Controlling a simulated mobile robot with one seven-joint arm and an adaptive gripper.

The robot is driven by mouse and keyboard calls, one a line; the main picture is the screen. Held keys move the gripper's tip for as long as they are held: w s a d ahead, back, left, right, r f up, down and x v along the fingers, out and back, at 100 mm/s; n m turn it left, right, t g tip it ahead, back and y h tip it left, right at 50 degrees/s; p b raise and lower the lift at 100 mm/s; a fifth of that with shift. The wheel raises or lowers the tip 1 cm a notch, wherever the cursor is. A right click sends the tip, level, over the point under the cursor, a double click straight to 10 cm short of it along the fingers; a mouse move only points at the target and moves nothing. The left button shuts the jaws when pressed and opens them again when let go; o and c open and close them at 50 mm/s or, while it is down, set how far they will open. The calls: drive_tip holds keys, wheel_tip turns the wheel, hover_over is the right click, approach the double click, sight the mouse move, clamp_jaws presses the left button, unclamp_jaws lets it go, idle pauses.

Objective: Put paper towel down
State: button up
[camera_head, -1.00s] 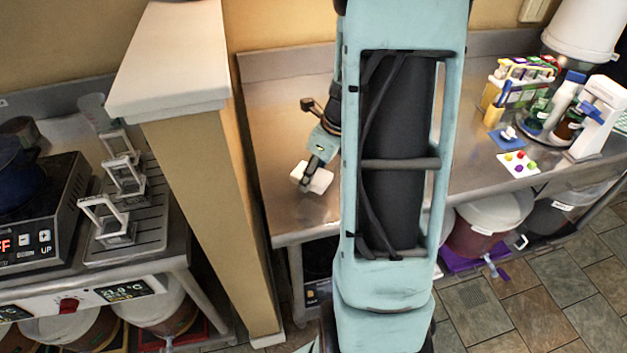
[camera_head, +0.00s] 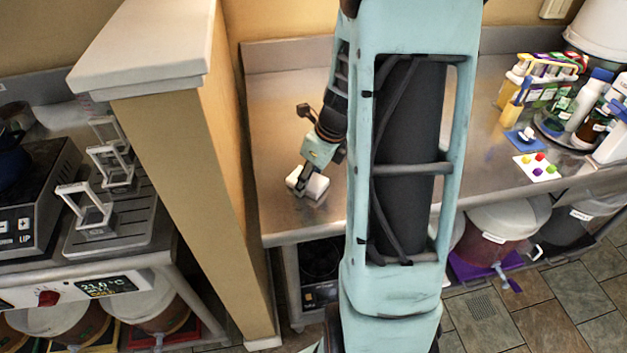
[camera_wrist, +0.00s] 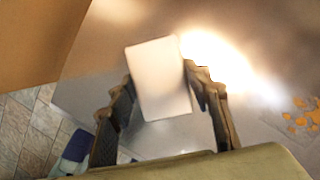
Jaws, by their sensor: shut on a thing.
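The paper towel (camera_head: 316,187) is a small white folded block at the left part of the steel table (camera_head: 275,218). It also shows in the wrist view (camera_wrist: 158,75), between the two dark fingers. My gripper (camera_head: 304,183) is shut on it, with a finger on either side in the wrist view (camera_wrist: 163,90). The towel is at or just above the table top; I cannot tell whether it touches.
A tan half wall (camera_head: 190,180) with a pale cap stands close left of the gripper. A white card with coloured pins (camera_head: 538,167) and bottles (camera_head: 590,95) stand on the right of the table. Orange bits (camera_wrist: 305,115) lie at right in the wrist view. Bare steel surrounds the towel.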

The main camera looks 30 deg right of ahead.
drive_tip(key=shift+a, duration=0.1)
drive_tip(key=shift+f, duration=0.15)
drive_tip(key=o, duration=1)
drive_tip(key=p+v, duration=0.2)
drive_tip(key=v, duration=1)
drive_tip(key=shift+r, duration=0.2)
